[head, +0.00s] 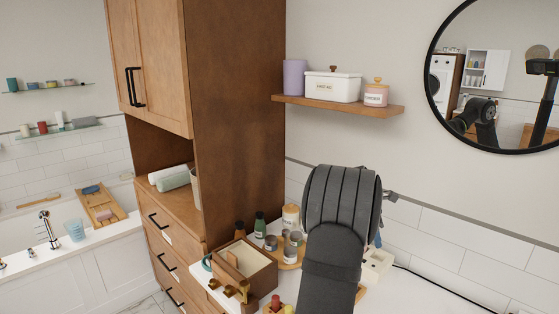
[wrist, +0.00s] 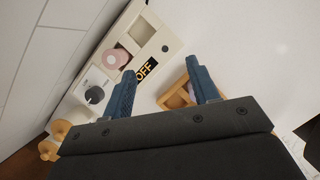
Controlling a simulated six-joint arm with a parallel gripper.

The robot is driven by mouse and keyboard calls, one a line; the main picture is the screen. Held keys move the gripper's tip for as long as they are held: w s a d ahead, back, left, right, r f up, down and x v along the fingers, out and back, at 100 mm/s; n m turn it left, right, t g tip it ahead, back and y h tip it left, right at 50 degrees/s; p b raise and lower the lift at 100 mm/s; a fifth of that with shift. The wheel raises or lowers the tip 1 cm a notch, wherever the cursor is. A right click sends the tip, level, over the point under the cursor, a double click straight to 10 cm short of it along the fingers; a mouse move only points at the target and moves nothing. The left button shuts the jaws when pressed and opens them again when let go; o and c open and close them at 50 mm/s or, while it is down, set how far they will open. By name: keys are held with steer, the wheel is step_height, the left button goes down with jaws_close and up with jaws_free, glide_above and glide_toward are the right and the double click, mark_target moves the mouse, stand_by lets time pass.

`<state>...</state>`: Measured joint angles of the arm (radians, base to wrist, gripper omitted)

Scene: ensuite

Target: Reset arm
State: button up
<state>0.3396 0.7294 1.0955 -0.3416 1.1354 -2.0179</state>
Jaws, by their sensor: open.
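My gripper (wrist: 160,68) shows in the wrist view as two blue fingers spread apart, with nothing between them. Beyond the fingers is a cream holder (wrist: 163,38) with square openings. A small wooden tray (wrist: 172,100) lies near the right finger. In the head view my dark arm stands over the counter and hides most of the gripper; the cream holder (head: 379,262) shows to its right.
A wooden box (head: 244,265), bottles (head: 260,225) and jars (head: 291,240) crowd the counter left of my arm. A tall wooden cabinet (head: 240,110) rises behind them. A wall shelf (head: 340,103) and round mirror (head: 428,75) are above. The counter's right side (head: 430,292) is mostly clear.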

steer(key=s+a+f+m+g, duration=0.1)
steer(key=s+a+f+m, duration=0.1)
steer(key=a, duration=0.8)
steer(key=shift+m, duration=0.3)
step_height(320, 180, down, 8)
steer(key=shift+a+f, duration=0.1)
steer(key=shift+f, duration=0.05)
steer(key=shift+f+h, duration=0.3)
steer(key=shift+f, duration=0.35)
steer(key=shift+o, duration=0.5)
